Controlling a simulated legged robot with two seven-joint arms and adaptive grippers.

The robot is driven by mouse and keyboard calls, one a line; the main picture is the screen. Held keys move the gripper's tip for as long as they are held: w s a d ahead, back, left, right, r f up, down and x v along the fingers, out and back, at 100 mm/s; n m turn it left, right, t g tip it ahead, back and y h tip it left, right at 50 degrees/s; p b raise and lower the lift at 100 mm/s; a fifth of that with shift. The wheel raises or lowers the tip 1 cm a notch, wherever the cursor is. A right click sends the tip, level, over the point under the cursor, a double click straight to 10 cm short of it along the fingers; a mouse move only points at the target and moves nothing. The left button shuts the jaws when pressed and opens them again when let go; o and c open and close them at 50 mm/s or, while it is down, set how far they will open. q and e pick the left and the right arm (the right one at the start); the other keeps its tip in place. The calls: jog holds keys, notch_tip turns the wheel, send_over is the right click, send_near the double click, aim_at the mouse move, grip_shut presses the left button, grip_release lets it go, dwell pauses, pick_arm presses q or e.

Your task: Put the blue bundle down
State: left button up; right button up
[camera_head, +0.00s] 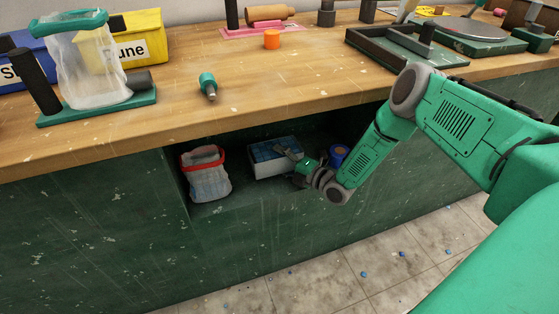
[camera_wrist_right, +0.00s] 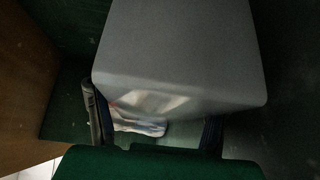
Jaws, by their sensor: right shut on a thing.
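The blue bundle (camera_head: 262,151) is a block with a blue top and pale sides, inside the open shelf of the green cabinet. My right gripper (camera_head: 292,163) reaches into the shelf from the right and is shut on the bundle's near right side. In the right wrist view the bundle shows as a large grey block (camera_wrist_right: 180,50) between the fingers of the right gripper (camera_wrist_right: 155,125). I cannot tell whether its underside touches the shelf floor (camera_head: 245,197). My left gripper is in neither view.
A clear bag with a red rim (camera_head: 208,180) stands left of the bundle. A blue round object (camera_head: 338,152) is to its right, partly behind my arm. The wooden worktop (camera_head: 300,85) lies above the opening. Small blue bits lie on the tiled floor (camera_head: 330,285).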

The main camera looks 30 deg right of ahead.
jog(key=o, duration=1.4)
jog(key=shift+s+a+f, duration=0.1)
jog(key=shift+a+f, duration=0.05)
jog(key=shift+a, duration=0.05)
jog(key=shift+o, duration=0.3)
jog(key=shift+a, duration=0.2)
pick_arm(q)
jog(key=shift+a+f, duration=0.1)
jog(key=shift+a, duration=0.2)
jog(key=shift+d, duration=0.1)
pick_arm(e)
jog(key=shift+d, duration=0.1)
jog(key=shift+d+r+p, duration=0.1)
jog(key=shift+r+p, duration=0.45)
jog(key=shift+p, duration=0.1)
jog(key=p+v, duration=0.2)
jog(key=v, duration=0.9)
jog(key=shift+d+r+p, duration=0.1)
jog(key=shift+r+p, duration=0.1)
jog(key=shift+p, duration=0.15)
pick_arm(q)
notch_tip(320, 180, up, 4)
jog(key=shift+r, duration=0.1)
pick_arm(e)
jog(key=shift+s+d, duration=0.1)
jog(key=shift+s, duration=0.3)
